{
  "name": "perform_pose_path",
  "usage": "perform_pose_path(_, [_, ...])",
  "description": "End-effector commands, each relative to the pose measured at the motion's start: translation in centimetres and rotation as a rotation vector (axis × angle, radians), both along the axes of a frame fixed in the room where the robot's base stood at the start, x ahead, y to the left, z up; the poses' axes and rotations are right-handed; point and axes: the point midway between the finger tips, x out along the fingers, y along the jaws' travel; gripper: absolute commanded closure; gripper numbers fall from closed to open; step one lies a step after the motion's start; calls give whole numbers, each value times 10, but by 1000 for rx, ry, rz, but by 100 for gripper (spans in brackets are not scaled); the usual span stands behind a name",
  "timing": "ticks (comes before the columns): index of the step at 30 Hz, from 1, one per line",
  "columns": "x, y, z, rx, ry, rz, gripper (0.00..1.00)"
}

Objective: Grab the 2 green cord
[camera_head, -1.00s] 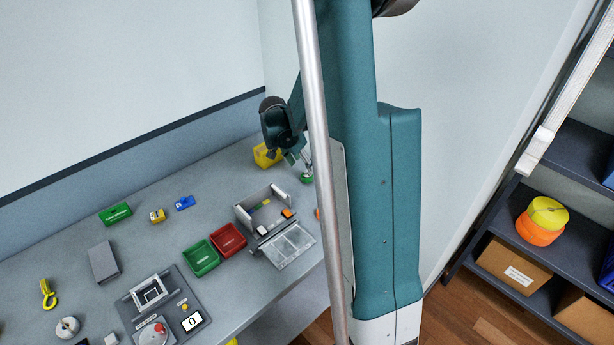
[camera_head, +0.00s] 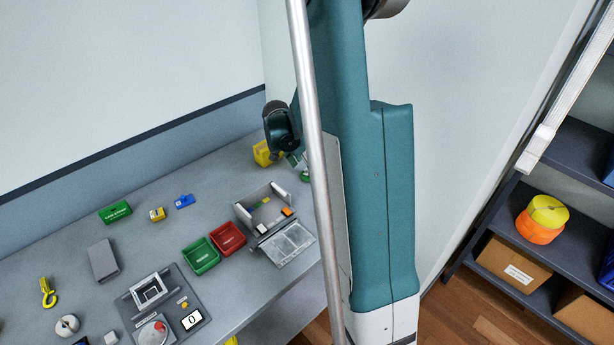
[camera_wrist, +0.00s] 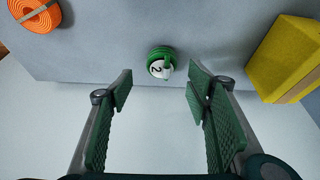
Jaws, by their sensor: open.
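The green cord (camera_wrist: 161,54) is a small green coil with a white tag reading 2, and it lies on the grey table in the wrist view. My gripper (camera_wrist: 158,88) is open and empty. Its two green-padded fingers stand apart, one to each side of the cord's line, with the cord just beyond the fingertips. In the head view a small part of the cord (camera_head: 305,177) shows beside my arm and the silver pole. My fingertips are mostly hidden there.
A yellow box (camera_wrist: 285,60) stands right of the cord in the wrist view. An orange coil (camera_wrist: 35,13) lies at upper left. In the head view, green (camera_head: 201,256) and red (camera_head: 228,238) trays and an open grey box (camera_head: 265,212) are on the table.

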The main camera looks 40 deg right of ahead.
Motion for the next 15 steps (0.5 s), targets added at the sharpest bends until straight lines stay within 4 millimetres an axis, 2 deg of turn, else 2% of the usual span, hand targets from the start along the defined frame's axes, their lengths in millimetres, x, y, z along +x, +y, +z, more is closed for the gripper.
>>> perform_pose_path(8, [0, -1, -2, 0, 0, 0, 51])
perform_pose_path(15, [2, -7, -17, 0, 0, 0, 51])
